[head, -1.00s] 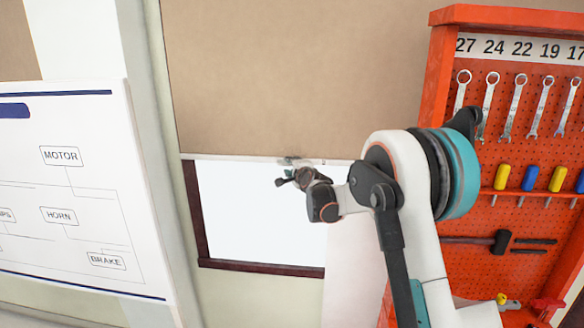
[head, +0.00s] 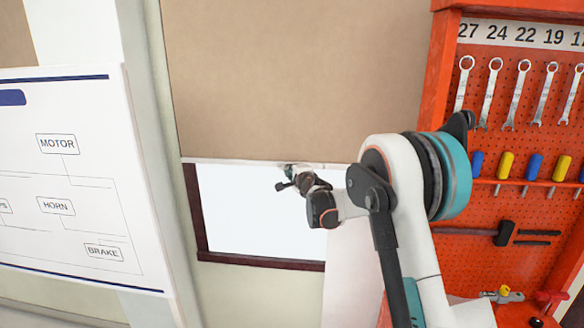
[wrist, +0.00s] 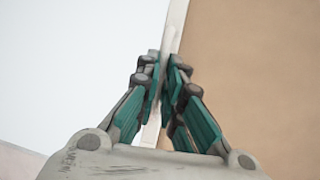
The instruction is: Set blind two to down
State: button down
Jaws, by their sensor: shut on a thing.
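In the wrist view my gripper (wrist: 160,78) is shut on the bar (wrist: 175,30), with fingers on both sides. The tan blind (wrist: 250,70) lies to the right there and the bright pane (wrist: 70,60) to the left. The fingers hide the gripped part of the bar.
A white board with labelled boxes (head: 75,170) stands at the left. An orange tool rack (head: 500,150) with wrenches and screwdrivers stands at the right, behind my arm. The wall below the window (head: 260,295) is clear.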

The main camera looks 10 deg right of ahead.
notch_tip(320, 180, down, 44)
jog(key=b, duration=2.4)
jog(key=shift+s+f, duration=0.1)
jog(key=shift+f, duration=0.05)
jog(key=c, duration=1.7)
grip_release()
jog(key=shift+f, duration=0.15)
jog(key=s, duration=0.4)
jog(key=s+r, duration=0.1)
jog(key=s, duration=0.3)
jog(key=s+d+r, duration=0.1)
jog(key=s, duration=0.2)
jog(key=shift+s+r, duration=0.2)
jog(key=shift+s, duration=0.2)
